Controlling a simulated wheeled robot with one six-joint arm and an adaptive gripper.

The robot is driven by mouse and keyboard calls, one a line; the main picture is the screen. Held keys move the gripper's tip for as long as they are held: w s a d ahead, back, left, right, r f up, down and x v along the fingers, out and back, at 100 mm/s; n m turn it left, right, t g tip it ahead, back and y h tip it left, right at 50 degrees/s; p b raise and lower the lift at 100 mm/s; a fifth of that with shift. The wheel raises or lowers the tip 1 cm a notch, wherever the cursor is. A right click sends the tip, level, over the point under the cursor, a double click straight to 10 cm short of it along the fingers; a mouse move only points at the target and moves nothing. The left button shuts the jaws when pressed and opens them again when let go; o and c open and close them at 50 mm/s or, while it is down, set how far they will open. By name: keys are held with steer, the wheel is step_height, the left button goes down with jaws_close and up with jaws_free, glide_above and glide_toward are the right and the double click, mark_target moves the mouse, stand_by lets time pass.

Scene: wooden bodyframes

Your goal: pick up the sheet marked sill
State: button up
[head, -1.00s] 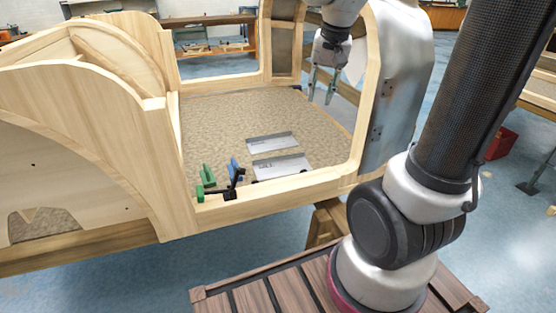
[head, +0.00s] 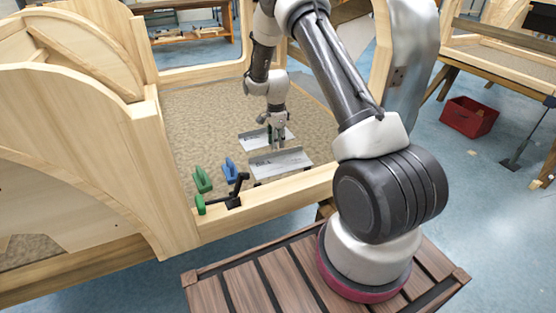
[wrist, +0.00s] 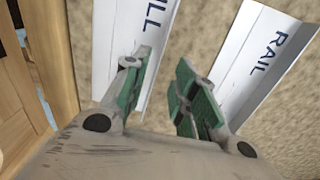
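The sheet marked sill (head: 292,160) is a pale metal strip with a raised lip, lying on the mottled floor panel near the front wooden rail. It also shows in the wrist view (wrist: 118,45), where only "ILL" can be read. A similar sheet marked rail (wrist: 262,65) lies beyond it and also shows in the head view (head: 250,141). My gripper (head: 277,143) points down over the two sheets. In the wrist view my gripper (wrist: 161,63) is open and empty, its left finger overlapping the sill sheet's edge and its right finger over the gap between sheets. Contact cannot be told.
A green clamp (head: 202,180), a blue clamp (head: 230,170) and a black toggle clamp (head: 236,192) are left of the sheets. The wooden front rail (head: 270,205) and the curved wooden frame (head: 90,150) bound the panel. A red crate (head: 469,117) stands on the floor at right.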

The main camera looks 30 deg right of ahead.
mark_target(280, 159)
step_height(280, 159, down, 6)
steer(key=shift+r, duration=0.2)
jaws_close()
